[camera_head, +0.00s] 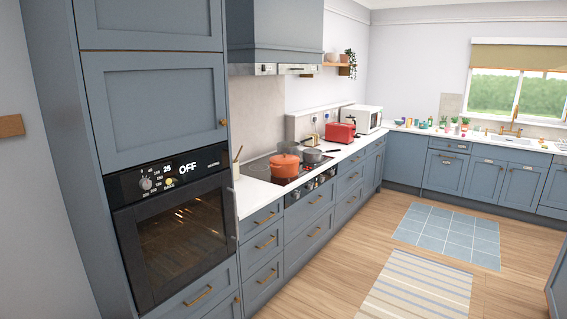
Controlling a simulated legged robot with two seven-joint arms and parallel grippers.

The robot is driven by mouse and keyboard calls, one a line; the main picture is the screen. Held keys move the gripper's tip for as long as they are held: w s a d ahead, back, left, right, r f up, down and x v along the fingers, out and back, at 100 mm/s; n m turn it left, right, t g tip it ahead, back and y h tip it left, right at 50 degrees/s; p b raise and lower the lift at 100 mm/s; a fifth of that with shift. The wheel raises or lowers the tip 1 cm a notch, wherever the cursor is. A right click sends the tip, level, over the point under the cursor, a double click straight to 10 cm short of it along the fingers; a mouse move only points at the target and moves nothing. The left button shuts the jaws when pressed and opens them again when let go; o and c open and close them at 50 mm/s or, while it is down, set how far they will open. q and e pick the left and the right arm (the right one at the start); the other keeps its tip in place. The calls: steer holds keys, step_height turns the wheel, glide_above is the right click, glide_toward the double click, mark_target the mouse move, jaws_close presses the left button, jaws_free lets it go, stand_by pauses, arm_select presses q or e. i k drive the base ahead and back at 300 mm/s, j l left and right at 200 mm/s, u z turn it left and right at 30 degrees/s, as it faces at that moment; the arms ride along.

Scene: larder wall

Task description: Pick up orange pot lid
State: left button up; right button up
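An orange pot (284,168) stands on the black cooktop (262,167) set into the white counter along the left wall. The orange pot lid (286,158) appears to sit on top of the pot; at this size its edge is hard to make out. Neither of my grippers shows in the head view. The pot is well ahead of me, beyond the tall oven cabinet.
A grey pan (312,156) sits on the cooktop right of the pot. A red toaster (340,133) and a white microwave (367,119) stand farther along the counter. A tall oven (175,235) is near left. Two rugs (448,236) (420,287) lie flat on open wooden floor.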

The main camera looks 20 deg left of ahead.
mark_target(284, 158)
steer(key=u, duration=0.25)
steer(key=i+u, duration=0.25)
steer(key=u, duration=0.25)
steer(key=i+l+u, duration=0.1)
steer(key=i+u, duration=0.15)
steer(key=u, duration=0.2)
steer(key=i+l+u, duration=0.15)
steer(key=u, duration=0.35)
